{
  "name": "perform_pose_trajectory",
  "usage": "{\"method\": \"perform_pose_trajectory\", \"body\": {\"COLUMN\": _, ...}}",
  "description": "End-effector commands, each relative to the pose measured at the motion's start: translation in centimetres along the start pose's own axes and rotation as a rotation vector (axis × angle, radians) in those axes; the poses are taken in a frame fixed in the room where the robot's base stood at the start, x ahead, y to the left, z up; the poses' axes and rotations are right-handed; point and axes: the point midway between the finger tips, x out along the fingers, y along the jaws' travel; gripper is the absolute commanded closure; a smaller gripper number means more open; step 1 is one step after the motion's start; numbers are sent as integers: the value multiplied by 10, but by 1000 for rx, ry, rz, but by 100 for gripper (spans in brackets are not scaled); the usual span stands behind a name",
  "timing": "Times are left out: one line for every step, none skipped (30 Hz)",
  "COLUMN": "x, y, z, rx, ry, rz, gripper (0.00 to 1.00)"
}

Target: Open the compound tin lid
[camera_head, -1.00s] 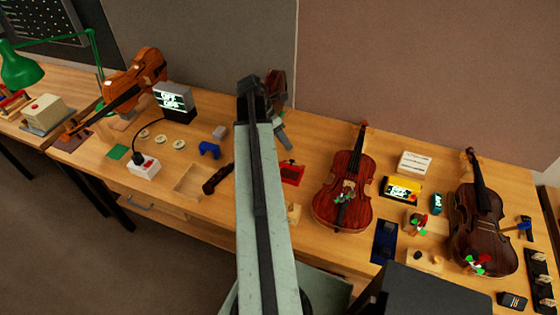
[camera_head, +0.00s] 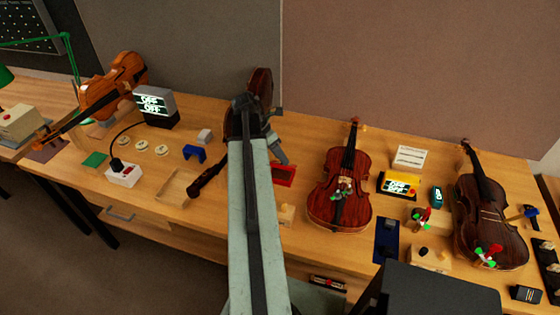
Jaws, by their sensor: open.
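My gripper (camera_head: 279,152) hangs at the far end of my pale green arm, over the middle of the bench. Its jaws are open with nothing seen between them. A small flat red container (camera_head: 284,174) lies on the bench just below the gripper in the picture, partly hidden by my arm. It may be the compound tin; I cannot tell for sure, nor whether its lid is shut. The gripper appears apart from it.
Another violin (camera_head: 341,190) lies right of the red container, and a darker one (camera_head: 487,215) farther right. A shallow wooden tray (camera_head: 173,187) and a blue block (camera_head: 194,153) are left. A partition wall stands behind.

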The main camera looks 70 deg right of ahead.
Motion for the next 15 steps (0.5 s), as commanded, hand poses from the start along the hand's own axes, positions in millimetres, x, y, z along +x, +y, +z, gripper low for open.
{"method": "perform_pose_trajectory", "body": {"x": -1, "y": 0, "z": 0, "rx": 0, "ry": 0, "rz": 0, "gripper": 60}}
{"method": "perform_pose_trajectory", "body": {"x": -1, "y": 0, "z": 1, "rx": 0, "ry": 0, "rz": 0, "gripper": 60}}
{"method": "perform_pose_trajectory", "body": {"x": -1, "y": 0, "z": 1, "rx": 0, "ry": 0, "rz": 0, "gripper": 60}}
{"method": "perform_pose_trajectory", "body": {"x": -1, "y": 0, "z": 1, "rx": 0, "ry": 0, "rz": 0, "gripper": 60}}
{"method": "perform_pose_trajectory", "body": {"x": -1, "y": 0, "z": 1, "rx": 0, "ry": 0, "rz": 0, "gripper": 62}}
{"method": "perform_pose_trajectory", "body": {"x": -2, "y": 0, "z": 1, "rx": 0, "ry": 0, "rz": 0, "gripper": 74}}
{"method": "perform_pose_trajectory", "body": {"x": -2, "y": 0, "z": 1, "rx": 0, "ry": 0, "rz": 0, "gripper": 82}}
{"method": "perform_pose_trajectory", "body": {"x": -1, "y": 0, "z": 1, "rx": 1, "ry": 0, "rz": 0, "gripper": 90}}
{"method": "perform_pose_trajectory", "body": {"x": -1, "y": 0, "z": 1, "rx": 1, "ry": 0, "rz": 0, "gripper": 100}}
{"method": "perform_pose_trajectory", "body": {"x": -1, "y": 0, "z": 1, "rx": 1, "ry": 0, "rz": 0, "gripper": 100}}
{"method": "perform_pose_trajectory", "body": {"x": -1, "y": 0, "z": 1, "rx": 1, "ry": 0, "rz": 0, "gripper": 100}}
{"method": "perform_pose_trajectory", "body": {"x": -1, "y": 0, "z": 1, "rx": 1, "ry": 0, "rz": 0, "gripper": 100}}
{"method": "perform_pose_trajectory", "body": {"x": -1, "y": 0, "z": 1, "rx": 1, "ry": 0, "rz": 0, "gripper": 100}}
{"method": "perform_pose_trajectory", "body": {"x": -1, "y": 0, "z": 1, "rx": 1, "ry": 0, "rz": 0, "gripper": 100}}
{"method": "perform_pose_trajectory", "body": {"x": -1, "y": 0, "z": 1, "rx": 1, "ry": 0, "rz": 0, "gripper": 100}}
